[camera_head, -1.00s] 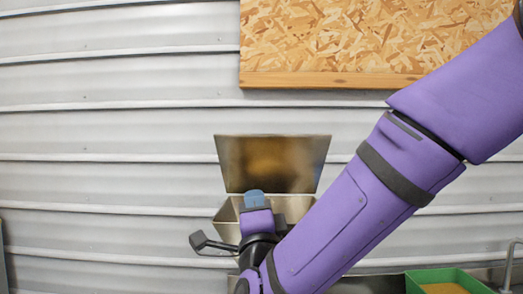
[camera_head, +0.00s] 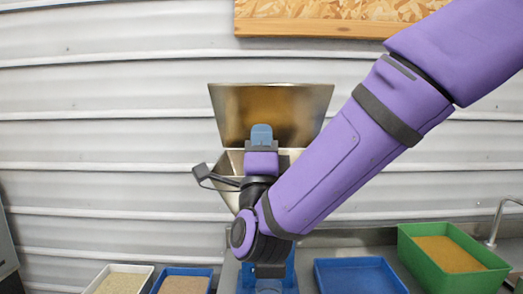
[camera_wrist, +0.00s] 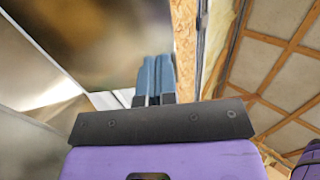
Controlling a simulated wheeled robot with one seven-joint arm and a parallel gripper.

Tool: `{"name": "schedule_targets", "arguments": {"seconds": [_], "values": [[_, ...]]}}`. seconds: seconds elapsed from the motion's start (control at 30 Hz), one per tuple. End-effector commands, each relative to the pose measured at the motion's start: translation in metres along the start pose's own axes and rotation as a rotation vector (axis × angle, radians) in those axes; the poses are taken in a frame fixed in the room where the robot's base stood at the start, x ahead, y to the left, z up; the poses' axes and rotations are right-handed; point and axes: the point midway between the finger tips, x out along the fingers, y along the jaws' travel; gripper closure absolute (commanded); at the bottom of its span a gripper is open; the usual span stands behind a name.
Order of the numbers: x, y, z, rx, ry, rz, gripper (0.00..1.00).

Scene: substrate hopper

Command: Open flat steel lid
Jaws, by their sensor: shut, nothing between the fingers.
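The flat steel lid (camera_head: 270,108) stands raised, nearly upright, at the back of the steel hopper (camera_head: 232,168) in the head view. The hopper's mouth shows below it, partly hidden by my arm. My gripper (camera_head: 261,131) is in front of the lid, with its blue fingertips pointing up. In the wrist view my gripper (camera_wrist: 154,78) has its two blue fingers together with nothing between them. The lid's brownish underside (camera_wrist: 110,35) fills the upper left there. I cannot tell whether the fingertips touch it.
Below are a green bin (camera_head: 410,250) with orange-brown grain, a blue tray (camera_head: 335,278), a small blue tray (camera_head: 181,271) and a white tray (camera_head: 146,271). A tap (camera_head: 497,220) stands at the right. A corrugated wall (camera_head: 100,150) is behind.

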Motion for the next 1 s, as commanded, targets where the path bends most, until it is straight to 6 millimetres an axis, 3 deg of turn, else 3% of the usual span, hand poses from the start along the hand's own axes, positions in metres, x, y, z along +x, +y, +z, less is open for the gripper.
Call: {"name": "schedule_targets", "arguments": {"seconds": [0.3,0.5,1.0], "values": [[0.059,-0.001,-0.001,-0.001,0.002,-0.002,1.00],[0.084,0.000,0.000,0.000,0.001,-0.001,1.00],[0.094,0.000,0.000,-0.001,0.000,0.000,1.00]]}}
